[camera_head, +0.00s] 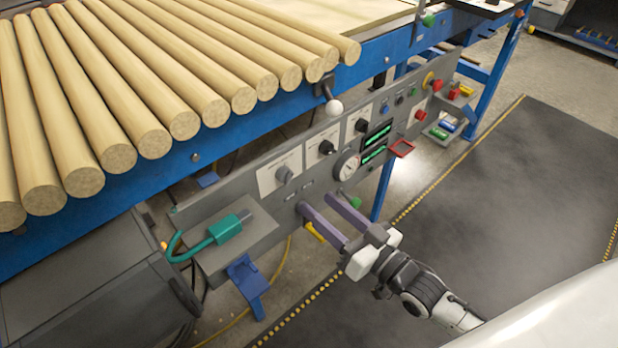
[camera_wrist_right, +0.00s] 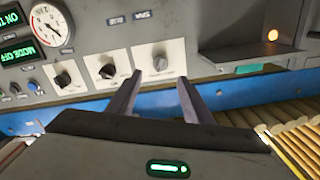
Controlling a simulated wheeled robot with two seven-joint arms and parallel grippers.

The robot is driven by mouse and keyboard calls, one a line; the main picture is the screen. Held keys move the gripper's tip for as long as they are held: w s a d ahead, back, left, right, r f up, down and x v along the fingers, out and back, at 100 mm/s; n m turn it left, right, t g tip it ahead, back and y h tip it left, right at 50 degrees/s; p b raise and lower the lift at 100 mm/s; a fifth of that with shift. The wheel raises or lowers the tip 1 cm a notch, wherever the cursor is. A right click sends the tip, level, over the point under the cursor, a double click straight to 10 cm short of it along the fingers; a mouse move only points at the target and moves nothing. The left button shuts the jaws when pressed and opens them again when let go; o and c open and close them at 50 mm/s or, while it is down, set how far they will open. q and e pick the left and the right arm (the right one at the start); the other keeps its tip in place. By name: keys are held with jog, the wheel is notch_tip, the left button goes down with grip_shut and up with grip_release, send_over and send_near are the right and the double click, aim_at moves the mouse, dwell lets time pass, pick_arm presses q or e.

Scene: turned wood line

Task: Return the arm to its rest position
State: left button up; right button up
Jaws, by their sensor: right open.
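My right gripper (camera_head: 316,201) is in front of the grey control panel (camera_head: 300,195), its two purple-grey fingers parallel and apart with nothing between them. In the right wrist view, the open fingertips (camera_wrist_right: 159,80) point at the panel. The end knob (camera_wrist_right: 160,62), the one nearest the side shelf, shows just beyond and between them. The same grey knob (camera_head: 284,174) is uncovered in the head view, up and left of the fingertips. The gripper appears clear of it. My right arm (camera_head: 420,288) reaches in from the lower right. My left gripper is not in view.
Wooden rods (camera_head: 150,75) lie on the blue-framed line above the panel. A teal-handled tool (camera_head: 225,227) sits on the left shelf. The dark floor mat (camera_head: 500,200) at right is clear.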

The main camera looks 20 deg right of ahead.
jog(key=s+a+f+n+g+h, duration=0.1)
jog(key=s+a+f+g+h, duration=0.2)
jog(key=s+f+g, duration=0.5)
jog(key=s+f, duration=0.8)
jog(key=f, duration=0.1)
jog(key=shift+s+a+n+h, duration=0.15)
jog(key=shift+a+n+h, duration=0.15)
jog(key=shift+a+n, duration=0.1)
jog(key=shift+f, duration=0.1)
